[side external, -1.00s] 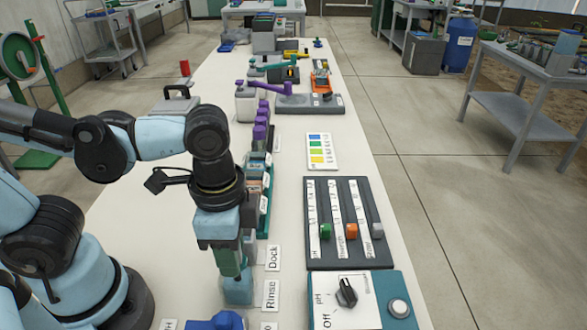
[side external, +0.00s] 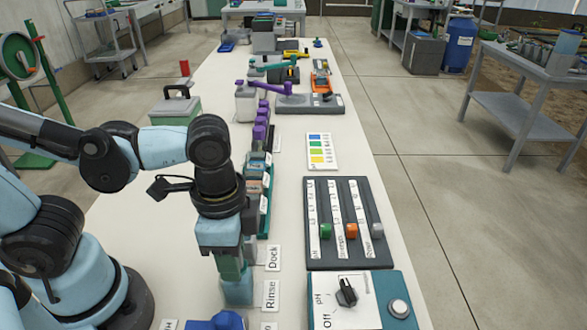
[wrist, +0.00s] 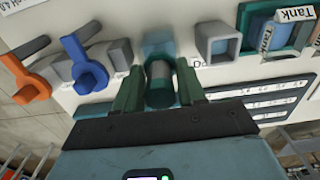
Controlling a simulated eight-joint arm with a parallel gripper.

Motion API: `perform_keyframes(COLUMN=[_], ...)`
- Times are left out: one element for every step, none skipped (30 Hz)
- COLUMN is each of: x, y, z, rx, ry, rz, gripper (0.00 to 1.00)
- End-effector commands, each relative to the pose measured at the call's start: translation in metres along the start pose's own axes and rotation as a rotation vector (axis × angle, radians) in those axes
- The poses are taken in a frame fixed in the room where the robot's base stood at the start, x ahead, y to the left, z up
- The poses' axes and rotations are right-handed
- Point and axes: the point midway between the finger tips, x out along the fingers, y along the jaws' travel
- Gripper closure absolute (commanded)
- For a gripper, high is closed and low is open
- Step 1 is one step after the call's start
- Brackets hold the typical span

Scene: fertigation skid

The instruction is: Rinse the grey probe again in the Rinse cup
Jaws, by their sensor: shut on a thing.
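My gripper (side external: 230,268) points down, its green fingers at the top of the light blue Rinse cup (side external: 238,293), beside the "Rinse" label (side external: 271,295). In the wrist view my gripper (wrist: 160,88) is shut on the grey probe (wrist: 159,72), with a finger on each side. The cup shows there as a blue-teal shape (wrist: 164,46) around and behind the probe. The probe's lower end is hidden, so I cannot tell how deep it sits. The empty-looking grey dock (wrist: 203,48) stands beside the cup.
Blue (wrist: 92,75) and orange (wrist: 30,90) holders stand to the left in the wrist view. Tank-labelled containers (wrist: 283,30) stand to the right. In the side view, a dark slider panel (side external: 345,225) and a knob box (side external: 350,300) lie right of the cup.

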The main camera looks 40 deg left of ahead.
Motion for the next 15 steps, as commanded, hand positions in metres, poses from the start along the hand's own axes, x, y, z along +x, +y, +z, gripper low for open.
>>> perform_keyframes(x=[0.0,0.0,-0.001,-0.002,-0.003,-0.005,-0.007,-0.009,-0.012,-0.014,-0.017,-0.019,-0.022,-0.024,-0.027], y=[0.0,0.0,0.0,0.0,0.0,0.0,0.0,0.0,0.0,0.0,0.0,0.0,0.0,0.0,0.0], z=[0.0,0.0,0.0,0.0,0.0,0.0,0.0,-0.001,-0.001,-0.001,-0.001,-0.001,-0.001,0.0,0.0], rx=[0.0,0.0,0.0,0.0,0.0,0.0,0.0,0.0,0.0,0.0,0.0,0.0,0.0,0.0,0.0], ry=[0.0,0.0,0.0,0.0,0.0,0.0,0.0,0.0,0.0,0.0,0.0,0.0,0.0,0.0,0.0], rz=[0.0,0.0,0.0,0.0,0.0,0.0,0.0,0.0,0.0,0.0,0.0,0.0,0.0,0.0,0.0], gripper=[0.94,0.94,0.94,0.94,0.94,0.94,0.94,0.94,0.94,0.94,0.94,0.94,0.94,0.94,0.94])
